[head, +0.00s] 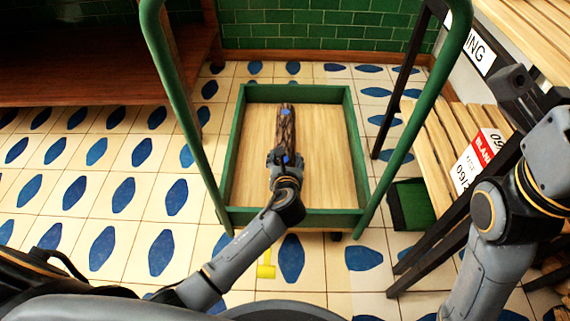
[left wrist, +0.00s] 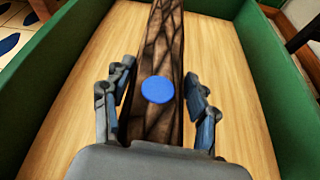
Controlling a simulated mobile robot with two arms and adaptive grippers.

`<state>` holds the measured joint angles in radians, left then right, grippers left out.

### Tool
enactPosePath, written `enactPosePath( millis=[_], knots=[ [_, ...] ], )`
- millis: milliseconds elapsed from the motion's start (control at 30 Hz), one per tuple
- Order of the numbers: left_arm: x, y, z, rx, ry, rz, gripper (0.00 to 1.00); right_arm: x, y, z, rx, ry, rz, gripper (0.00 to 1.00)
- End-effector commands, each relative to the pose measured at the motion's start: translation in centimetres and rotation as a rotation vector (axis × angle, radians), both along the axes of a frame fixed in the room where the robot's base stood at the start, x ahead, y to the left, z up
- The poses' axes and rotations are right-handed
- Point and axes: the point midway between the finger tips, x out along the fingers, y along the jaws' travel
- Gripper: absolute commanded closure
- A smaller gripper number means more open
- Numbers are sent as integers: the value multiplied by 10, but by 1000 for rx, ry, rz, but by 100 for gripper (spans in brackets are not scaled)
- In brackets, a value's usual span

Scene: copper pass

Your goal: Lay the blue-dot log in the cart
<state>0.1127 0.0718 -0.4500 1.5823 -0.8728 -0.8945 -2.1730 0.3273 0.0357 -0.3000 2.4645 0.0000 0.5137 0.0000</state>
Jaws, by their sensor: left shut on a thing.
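The blue-dot log (head: 287,127) is dark brown with cracked bark. It lies lengthwise inside the green-rimmed cart (head: 233,150), over its pale wooden floor. My left gripper (head: 285,158) is shut on the near part of the log, with a finger on each side. The left wrist view shows the log (left wrist: 160,50) with a round blue dot facing up between the fingers of my left gripper (left wrist: 158,105). I cannot tell whether the log touches the cart floor. My right gripper (head: 515,92) is at the right, away from the cart, and its fingers are unclear.
Green upright posts of the cart frame (head: 178,80) rise on both sides. A slatted wooden bench (head: 440,135) with a red and white label (head: 478,158) stands at right. A brown wooden shelf (head: 80,75) is at back left. The tiled floor at left is clear.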

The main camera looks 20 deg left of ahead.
Motion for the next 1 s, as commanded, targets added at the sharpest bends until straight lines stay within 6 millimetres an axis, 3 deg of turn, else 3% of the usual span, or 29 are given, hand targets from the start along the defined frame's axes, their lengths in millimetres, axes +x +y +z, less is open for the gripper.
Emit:
enactPosePath(
  millis=[933, 967, 1000],
  knots=[
    [1, 0, -12, 0, -8, -1, 100, -4, 0, 3, -1, -15, 0, 57],
    [0, 0, -16, -1, -1, 0, 38, -4, 0, 3, -1, -15, 0, 57],
    [0, 0, -16, -1, -1, 0, 30, -3, 0, 2, -1, -15, 0, 57]
  ],
)
